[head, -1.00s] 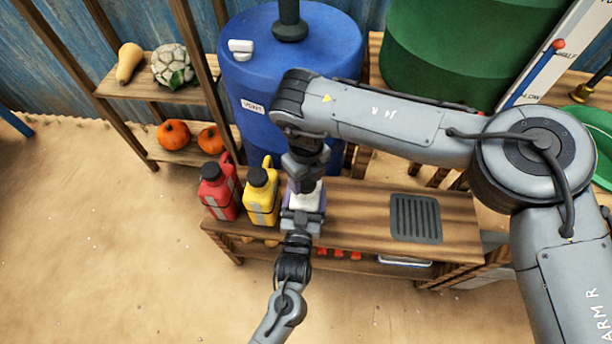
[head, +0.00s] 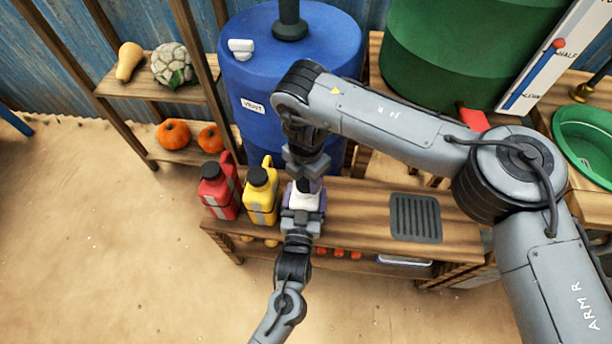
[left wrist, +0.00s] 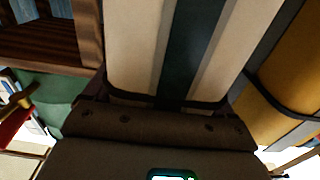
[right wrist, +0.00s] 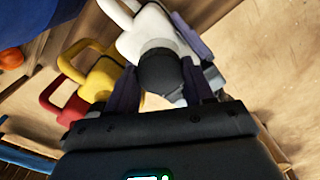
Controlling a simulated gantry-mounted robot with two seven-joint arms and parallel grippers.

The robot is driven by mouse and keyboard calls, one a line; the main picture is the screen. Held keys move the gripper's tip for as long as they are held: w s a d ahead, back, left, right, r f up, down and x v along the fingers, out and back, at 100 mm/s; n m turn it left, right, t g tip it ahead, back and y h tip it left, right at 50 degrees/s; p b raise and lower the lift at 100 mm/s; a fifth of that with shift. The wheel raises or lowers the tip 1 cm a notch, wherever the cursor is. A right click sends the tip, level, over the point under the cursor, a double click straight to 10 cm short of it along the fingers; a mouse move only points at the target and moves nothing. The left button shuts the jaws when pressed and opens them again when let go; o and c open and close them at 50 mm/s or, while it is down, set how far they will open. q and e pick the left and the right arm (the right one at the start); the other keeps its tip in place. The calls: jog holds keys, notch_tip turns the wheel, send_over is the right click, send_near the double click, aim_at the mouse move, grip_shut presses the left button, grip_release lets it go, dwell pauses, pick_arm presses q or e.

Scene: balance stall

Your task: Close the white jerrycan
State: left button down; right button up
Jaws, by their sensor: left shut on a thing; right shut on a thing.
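The white jerrycan (head: 304,199) stands upright on the wooden bench, mostly hidden between my two grippers. My left gripper (head: 302,213) is shut on its body from the front. The striped pale body fills the top of the left wrist view (left wrist: 140,45). My right gripper (head: 305,180) comes down from above over the top of the can. In the right wrist view its fingers are shut on a dark cap (right wrist: 160,72), at the top of the white jerrycan (right wrist: 150,28). I cannot tell whether the cap is seated on the neck.
A yellow jerrycan (head: 262,197) and a red jerrycan (head: 219,189) with dark caps stand just left on the bench. A blue barrel (head: 255,75) stands behind. A dark grate (head: 415,218) lies on the bench to the right, with bare wood between it and the can.

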jog(key=m, duration=0.8)
jog(key=shift+m, duration=0.4)
jog(key=m, duration=0.9)
jog(key=shift+m, duration=0.3)
jog(key=o, duration=1.2)
jog(key=shift+c, duration=0.2)
jog(key=shift+r, duration=2.2)
jog(key=shift+c, duration=0.3)
